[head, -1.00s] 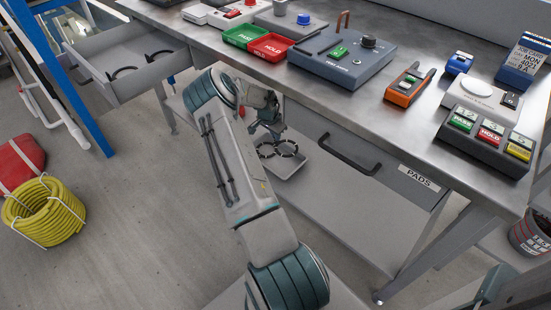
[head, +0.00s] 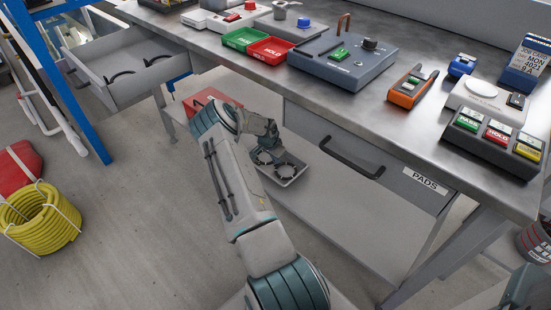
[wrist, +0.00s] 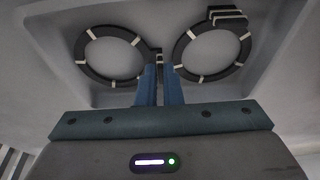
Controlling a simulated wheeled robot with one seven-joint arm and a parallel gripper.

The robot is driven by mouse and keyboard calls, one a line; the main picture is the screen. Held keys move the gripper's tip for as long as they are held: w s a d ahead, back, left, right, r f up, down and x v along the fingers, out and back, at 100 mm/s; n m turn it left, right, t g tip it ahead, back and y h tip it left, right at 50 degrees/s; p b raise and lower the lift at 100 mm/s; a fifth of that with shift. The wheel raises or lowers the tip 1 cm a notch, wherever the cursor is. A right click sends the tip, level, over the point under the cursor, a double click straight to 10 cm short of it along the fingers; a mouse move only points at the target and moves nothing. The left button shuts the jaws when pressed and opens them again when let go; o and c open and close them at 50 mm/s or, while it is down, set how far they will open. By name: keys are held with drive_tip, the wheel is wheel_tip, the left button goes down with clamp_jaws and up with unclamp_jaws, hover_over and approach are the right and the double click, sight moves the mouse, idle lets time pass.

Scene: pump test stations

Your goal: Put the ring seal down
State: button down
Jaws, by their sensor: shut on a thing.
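Two dark ring seals with pale bands lie side by side over a light shallow tray (head: 290,181) below the bench. In the wrist view the left ring seal (wrist: 82,62) has its small block between my fingertips. The right ring seal (wrist: 180,64) is beside it, with its block at the upper right, clear of my fingers. My gripper (wrist: 159,72) is shut on the left ring seal; in the head view my gripper (head: 273,151) points down at the tray. I cannot tell whether the held ring touches the tray floor.
A closed drawer (head: 335,158) marked PADS is right of my arm. An open drawer (head: 130,85) with black curved pieces is at the upper left. Green (head: 240,38) and red (head: 270,50) trays and a blue-grey test unit (head: 342,65) stand on the bench above.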

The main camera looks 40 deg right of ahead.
drive_tip(key=c, duration=1.6)
unclamp_jaws()
drive_tip(key=shift+f, duration=0.15)
drive_tip(key=p+v, duration=0.3)
drive_tip(key=v, duration=0.9)
drive_tip(key=shift+r+p, duration=0.25)
drive_tip(key=shift+p, duration=0.1)
